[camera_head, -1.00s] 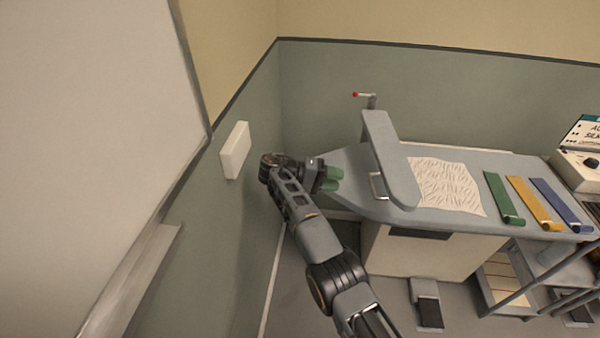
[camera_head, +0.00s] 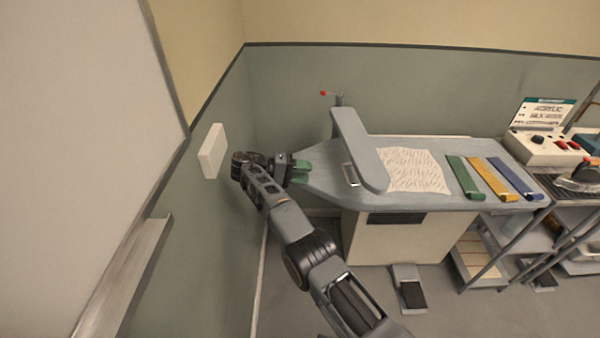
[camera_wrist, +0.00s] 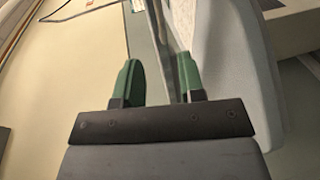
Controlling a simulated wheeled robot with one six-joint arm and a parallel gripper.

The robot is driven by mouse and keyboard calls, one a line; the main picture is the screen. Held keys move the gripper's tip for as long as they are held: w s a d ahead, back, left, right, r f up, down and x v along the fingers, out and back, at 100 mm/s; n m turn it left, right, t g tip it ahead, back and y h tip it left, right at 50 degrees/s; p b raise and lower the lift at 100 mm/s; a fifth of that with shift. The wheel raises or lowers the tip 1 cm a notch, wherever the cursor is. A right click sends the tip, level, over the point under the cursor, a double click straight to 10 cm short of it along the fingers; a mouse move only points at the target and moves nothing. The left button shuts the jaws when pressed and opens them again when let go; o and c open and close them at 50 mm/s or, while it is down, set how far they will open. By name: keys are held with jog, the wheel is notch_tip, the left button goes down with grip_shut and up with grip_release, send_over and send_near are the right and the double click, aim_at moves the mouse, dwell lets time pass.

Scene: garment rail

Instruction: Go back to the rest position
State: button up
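My gripper (camera_head: 303,172) has green fingers and is at the left, narrow end of the grey pressing table (camera_head: 320,190) in the head view. In the wrist view my gripper (camera_wrist: 160,82) has its two green fingers apart, with a gap between them and nothing held. A grey upper press arm (camera_head: 360,150) with a metal handle (camera_head: 350,174) stands raised over the table, just right of my gripper. In the wrist view a pale grey surface lies close to the right of the fingers.
A creased white cloth (camera_head: 413,170) lies on the table. Green (camera_head: 465,178), yellow (camera_head: 493,179) and blue (camera_head: 515,178) strips lie beside it. A control box (camera_head: 545,148) and an iron (camera_head: 583,176) are at the right. A white wall box (camera_head: 212,151) is close to my arm. A pedal (camera_head: 409,288) is on the floor.

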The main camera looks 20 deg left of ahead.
jog(key=shift+a, duration=0.1)
notch_tip(320, 180, down, 10)
jog(key=n+y, duration=0.4)
jog(key=n, duration=0.2)
jog(key=s+d+r+m+y, duration=0.3)
jog(key=s+d+r, duration=0.3)
jog(key=d, duration=0.5)
jog(key=s+d+r+m+g+y, duration=0.1)
jog(key=s+d+r+m+y, duration=0.3)
jog(key=s+d, duration=0.6)
jog(key=s+d+r+m+y, duration=0.3)
jog(key=s+d+r, duration=0.5)
jog(key=d, duration=0.5)
jog(key=shift+s+d+r+m, duration=0.25)
jog(key=shift+m, duration=0.05)
